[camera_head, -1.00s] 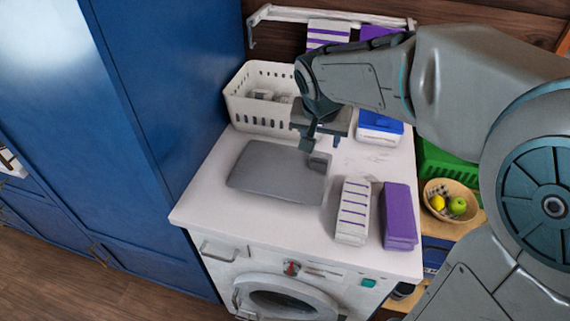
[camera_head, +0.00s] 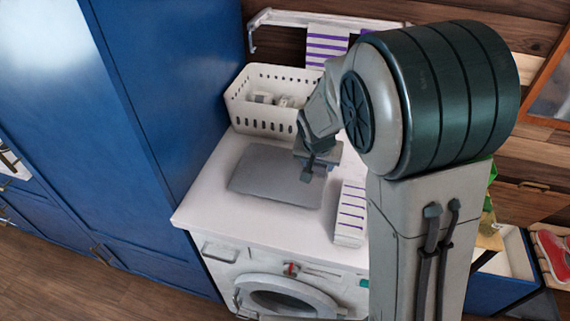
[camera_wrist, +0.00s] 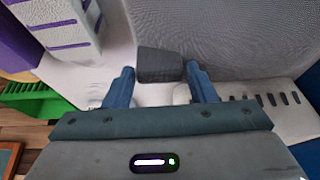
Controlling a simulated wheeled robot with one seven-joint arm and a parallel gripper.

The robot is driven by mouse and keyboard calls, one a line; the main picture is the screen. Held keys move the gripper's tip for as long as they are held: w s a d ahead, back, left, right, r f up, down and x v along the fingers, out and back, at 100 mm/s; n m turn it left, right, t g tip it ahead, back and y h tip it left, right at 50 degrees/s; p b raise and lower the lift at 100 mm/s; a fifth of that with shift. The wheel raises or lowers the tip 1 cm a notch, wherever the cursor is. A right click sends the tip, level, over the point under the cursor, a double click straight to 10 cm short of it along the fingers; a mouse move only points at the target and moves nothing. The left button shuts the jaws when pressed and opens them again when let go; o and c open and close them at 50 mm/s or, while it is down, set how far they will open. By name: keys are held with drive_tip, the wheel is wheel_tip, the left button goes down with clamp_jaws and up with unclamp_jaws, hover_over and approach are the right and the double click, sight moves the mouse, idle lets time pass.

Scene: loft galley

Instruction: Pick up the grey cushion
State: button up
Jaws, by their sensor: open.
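The grey cushion (camera_head: 272,175) lies flat on the white top of the washing machine. In the wrist view its woven grey surface (camera_wrist: 225,25) fills the upper right. A small dark grey block (camera_wrist: 160,64) sits at the cushion's near edge; I cannot tell whether it is joined to it. My gripper (camera_head: 316,172) is over the cushion's right edge, pointing down. In the wrist view my gripper (camera_wrist: 160,78) is open, with one finger on each side of the block and gaps showing. Nothing is held.
A white slotted basket (camera_head: 262,97) stands behind the cushion, by the tall blue cabinet (camera_head: 170,90). A white-and-purple striped folded towel (camera_head: 350,213) lies to the right. A purple folded item (camera_wrist: 30,35) and a green crate (camera_wrist: 32,97) show in the wrist view. The front left counter is clear.

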drive_tip(key=shift+x, duration=0.8)
drive_tip(key=c, duration=1.1)
